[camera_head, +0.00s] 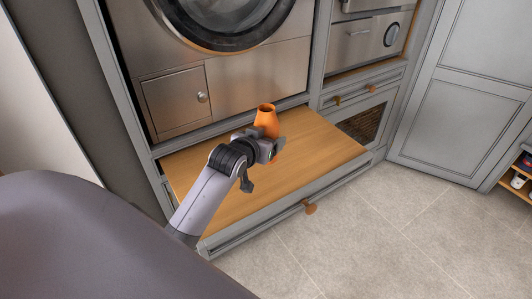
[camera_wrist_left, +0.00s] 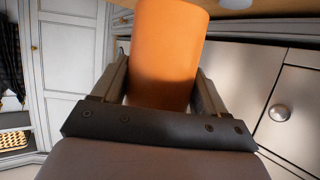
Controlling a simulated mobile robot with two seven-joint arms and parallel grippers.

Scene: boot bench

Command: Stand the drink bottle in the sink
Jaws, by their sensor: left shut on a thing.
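An orange bottle (camera_head: 266,119) stands upright at the wooden pull-out shelf (camera_head: 312,138) in the head view. I cannot tell whether its base touches the wood, as my gripper hides its lower part. My left gripper (camera_head: 272,148) is shut on the bottle. In the left wrist view the orange bottle (camera_wrist_left: 166,55) fills the space between the two fingers of the left gripper (camera_wrist_left: 162,88). No sink shows in either view. My right gripper is not in view.
A front-loading machine (camera_head: 225,15) with a round door stands behind the shelf. A small cabinet door with a knob (camera_head: 202,97) is below it. Grey cabinets (camera_head: 460,110) stand at the right. The tiled floor (camera_head: 400,225) is clear in front.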

